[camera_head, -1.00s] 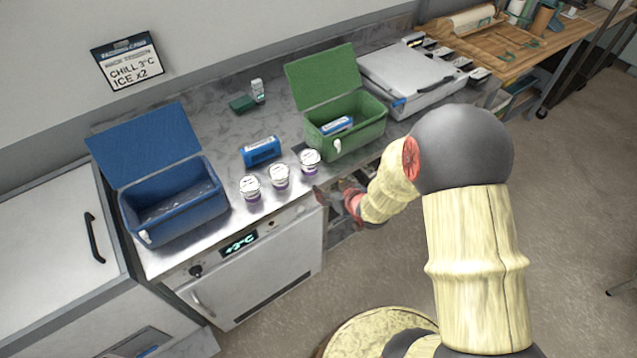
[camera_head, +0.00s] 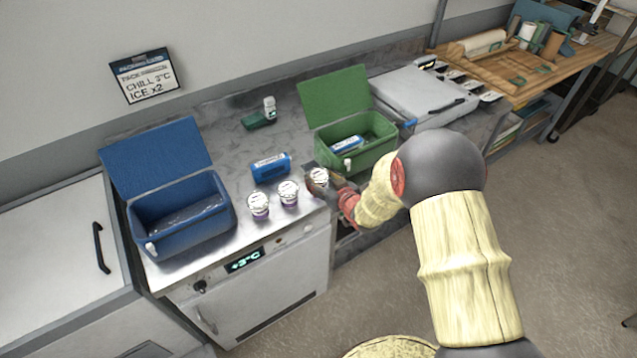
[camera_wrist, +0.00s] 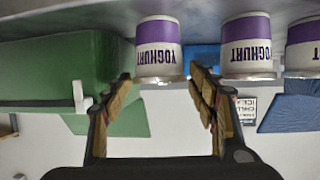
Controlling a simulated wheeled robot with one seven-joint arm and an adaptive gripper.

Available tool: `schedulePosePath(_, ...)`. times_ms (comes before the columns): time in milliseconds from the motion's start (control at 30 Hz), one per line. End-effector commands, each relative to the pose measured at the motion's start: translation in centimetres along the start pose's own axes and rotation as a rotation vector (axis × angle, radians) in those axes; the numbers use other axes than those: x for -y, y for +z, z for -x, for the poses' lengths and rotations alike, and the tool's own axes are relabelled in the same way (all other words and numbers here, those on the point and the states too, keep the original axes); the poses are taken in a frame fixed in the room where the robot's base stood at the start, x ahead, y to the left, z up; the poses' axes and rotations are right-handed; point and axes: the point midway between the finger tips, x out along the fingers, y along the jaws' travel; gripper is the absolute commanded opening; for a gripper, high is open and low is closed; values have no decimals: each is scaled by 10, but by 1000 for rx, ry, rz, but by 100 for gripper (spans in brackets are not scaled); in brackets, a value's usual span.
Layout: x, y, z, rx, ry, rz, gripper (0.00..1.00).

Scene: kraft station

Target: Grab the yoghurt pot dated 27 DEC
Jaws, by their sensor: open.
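Three white yoghurt pots with purple bands stand in a row on the steel counter: a left pot (camera_head: 258,206), a middle pot (camera_head: 288,193) and a right pot (camera_head: 319,179). Their lid print is too small to read, so I cannot tell which says 27 DEC. My gripper (camera_head: 330,186) is open and empty, close to the right pot and partly overlapping it. The wrist view is upside down. There the right pot (camera_wrist: 158,48) lies ahead, between my open fingertips (camera_wrist: 161,75), with the middle pot (camera_wrist: 246,45) beside it.
A blue ice pack (camera_head: 270,166) lies behind the pots. An open blue cooler (camera_head: 183,222) stands at the left. An open green cooler (camera_head: 358,155), with another ice pack inside, stands close behind my gripper. A green item (camera_head: 259,119) sits farther back.

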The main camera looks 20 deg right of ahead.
Motion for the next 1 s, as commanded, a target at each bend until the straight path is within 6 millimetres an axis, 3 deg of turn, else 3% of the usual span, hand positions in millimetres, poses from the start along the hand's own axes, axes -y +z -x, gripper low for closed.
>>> schedulePosePath(267,0,-1,-2,0,0,0,58)
schedulePosePath(833,0,0,-2,0,0,0,26)
schedulePosePath(1000,0,-1,-2,-1,1,0,25)
